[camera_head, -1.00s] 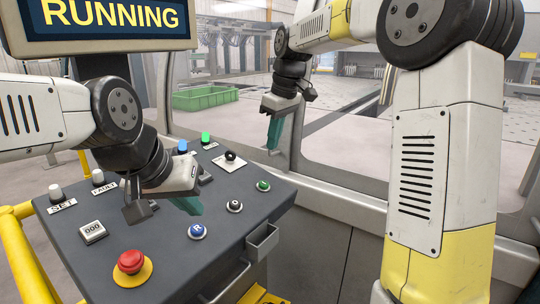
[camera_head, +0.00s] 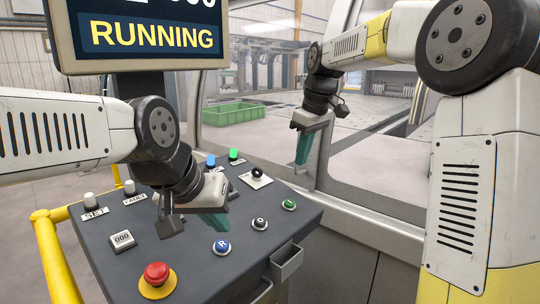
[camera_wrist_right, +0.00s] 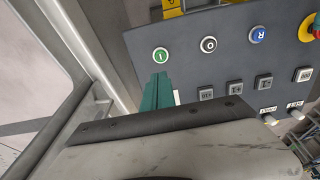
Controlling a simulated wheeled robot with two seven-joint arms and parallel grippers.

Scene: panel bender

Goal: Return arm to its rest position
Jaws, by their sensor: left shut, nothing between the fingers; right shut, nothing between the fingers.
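My left gripper (camera_head: 192,222) hangs over the middle of the dark control panel (camera_head: 130,262) in the head view, its dark and teal fingers pointing down and empty. My right gripper (camera_head: 304,147) is beyond the panel's far right corner, in front of the machine window, with its teal fingers together and pointing down. In the right wrist view the teal fingers (camera_wrist_right: 157,92) are shut and empty. They appear just below the green button (camera_wrist_right: 160,55) in the picture. I cannot tell the gap, but the head view shows the right gripper clear of the panel.
The panel carries a red emergency button (camera_head: 157,274), a blue R button (camera_head: 221,247), a black button (camera_head: 260,224), a counter (camera_head: 122,241) and white knobs. A screen (camera_head: 140,35) reads RUNNING. A yellow rail (camera_head: 58,262) runs at left. A green crate (camera_head: 233,113) stands behind glass.

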